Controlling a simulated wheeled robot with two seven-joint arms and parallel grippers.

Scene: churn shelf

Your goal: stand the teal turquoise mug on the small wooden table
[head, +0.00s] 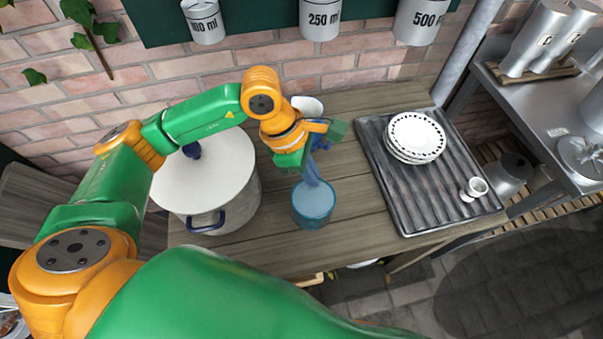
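A teal-blue mug (313,210) stands upright on a wooden table (265,250), near the middle of the head view, right of a large pot. A narrow blue piece reaches from its back rim toward my gripper; I cannot tell whether it is the handle. My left gripper (313,148) is just behind and above the mug. Its green fingers look spread apart, and I see no clear grip on the mug. Something blue beside the far finger is partly hidden. I cannot tell whether this is the small table. My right gripper is not in view.
The lidded cream pot (205,185) stands close left of the mug. A dark ribbed drain tray (420,190) at right holds stacked plates (415,136) and a small white cup (474,188). A brick wall (150,75) closes the back. A metal side table (530,95) stands far right.

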